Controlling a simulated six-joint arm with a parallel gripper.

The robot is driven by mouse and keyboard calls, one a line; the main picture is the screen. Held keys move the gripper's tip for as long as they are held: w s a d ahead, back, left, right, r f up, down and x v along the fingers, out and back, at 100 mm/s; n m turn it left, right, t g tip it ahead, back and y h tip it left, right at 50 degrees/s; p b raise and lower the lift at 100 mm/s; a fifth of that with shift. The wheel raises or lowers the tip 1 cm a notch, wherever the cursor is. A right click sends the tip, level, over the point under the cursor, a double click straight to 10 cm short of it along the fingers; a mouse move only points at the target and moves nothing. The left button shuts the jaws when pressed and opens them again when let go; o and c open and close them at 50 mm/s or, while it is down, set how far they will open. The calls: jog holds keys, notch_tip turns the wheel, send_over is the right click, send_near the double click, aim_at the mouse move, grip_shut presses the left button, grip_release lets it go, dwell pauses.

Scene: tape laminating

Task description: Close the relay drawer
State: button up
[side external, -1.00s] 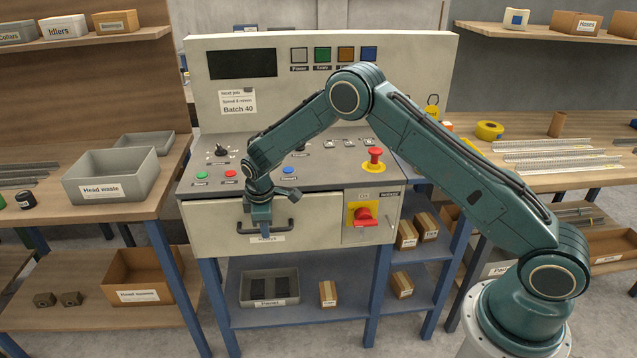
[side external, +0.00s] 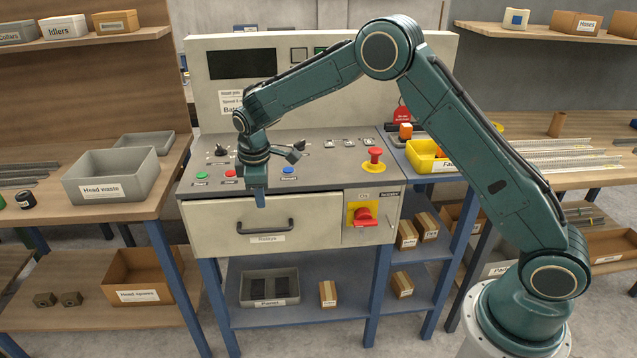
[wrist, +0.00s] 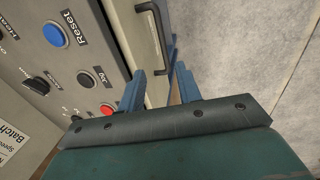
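The relay drawer (side external: 215,222) is the wide cream front below the console, with a dark bar handle (side external: 265,229) and a small label under it. Its front looks about flush with the switch panel on its right; no open gap shows. My gripper (side external: 259,199) points down at the drawer's top edge, above the handle, and looks clear of it. In the wrist view the gripper's two fingers (wrist: 160,82) stand apart with nothing between them. The handle also shows in the wrist view (wrist: 156,35), beyond the fingertips.
Console buttons and knobs, including a blue button (side external: 289,171), lie close behind my gripper. A red emergency stop (side external: 375,157) and a red rotary switch (side external: 365,216) are to the right. A grey bin (side external: 112,180) stands on the left bench. Space before the drawer is free.

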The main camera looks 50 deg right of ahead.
jog(key=shift+s+a+r, duration=0.1)
jog(key=shift+s+r, duration=0.05)
jog(key=shift+r, duration=0.75)
jog(key=shift+r, duration=0.1)
jog(key=s+d+r+m+t+y, duration=0.1)
jog(key=s+d+r+m+t, duration=0.2)
jog(key=s+r, duration=1.35)
jog(key=s+r+m+t, duration=0.1)
jog(key=s+m, duration=0.5)
jog(key=s, duration=1.6)
jog(key=shift+s+d+r+y, duration=0.15)
jog(key=shift+r+y, duration=0.05)
jog(key=shift+y, duration=0.1)
